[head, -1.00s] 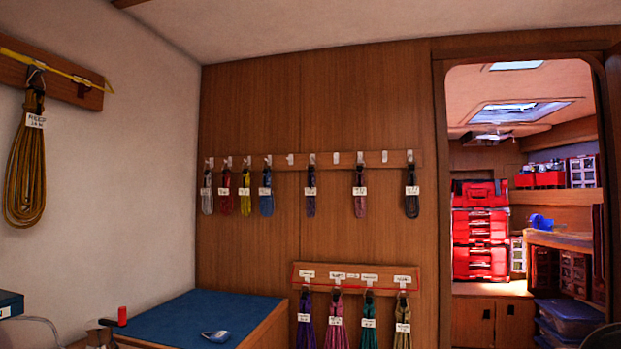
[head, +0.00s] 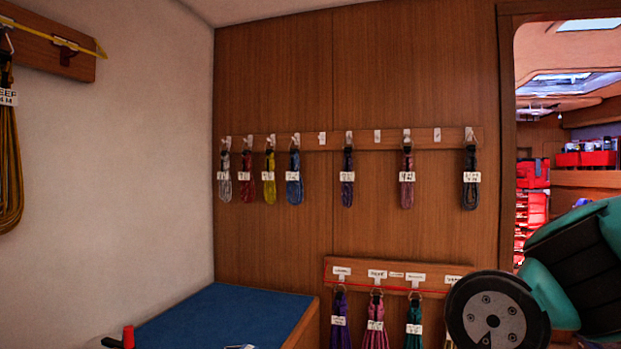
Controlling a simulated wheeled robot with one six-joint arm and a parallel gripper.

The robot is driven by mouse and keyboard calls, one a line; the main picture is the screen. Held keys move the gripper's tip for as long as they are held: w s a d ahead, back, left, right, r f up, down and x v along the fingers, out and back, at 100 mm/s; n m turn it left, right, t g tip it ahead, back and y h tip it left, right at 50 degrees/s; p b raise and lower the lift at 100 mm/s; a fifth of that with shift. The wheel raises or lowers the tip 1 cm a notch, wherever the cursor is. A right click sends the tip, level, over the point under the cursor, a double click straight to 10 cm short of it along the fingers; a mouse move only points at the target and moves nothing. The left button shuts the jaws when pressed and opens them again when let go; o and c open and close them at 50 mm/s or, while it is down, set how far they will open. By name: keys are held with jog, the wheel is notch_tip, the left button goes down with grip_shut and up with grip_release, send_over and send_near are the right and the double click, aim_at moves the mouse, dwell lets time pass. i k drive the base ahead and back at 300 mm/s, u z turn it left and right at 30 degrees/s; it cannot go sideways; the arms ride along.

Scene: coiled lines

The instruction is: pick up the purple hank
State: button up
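A bright purple hank (head: 341,322) with a white tag hangs from the leftmost hook of the low wooden rack (head: 330,268); its lower end is cut off by the picture's edge. A darker purple hank (head: 347,190), also tagged, hangs near the middle of the upper hook rail (head: 262,143). A pinkish-mauve hank (head: 407,190) hangs to its right. My gripper is not in view; only a teal and black part of my arm shows at the lower right, in front of the low rack's right end.
Pink (head: 376,325) and teal (head: 414,320) hanks hang beside the bright purple one. Grey, red, yellow, blue and dark hanks share the upper rail. A blue-topped bench (head: 220,318) stands at lower left. A doorway opens at right.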

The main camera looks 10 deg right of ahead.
aim_at(347, 176)
jog(key=z, duration=0.1)
jog(key=i, duration=1.2)
jog(key=z, duration=0.35)
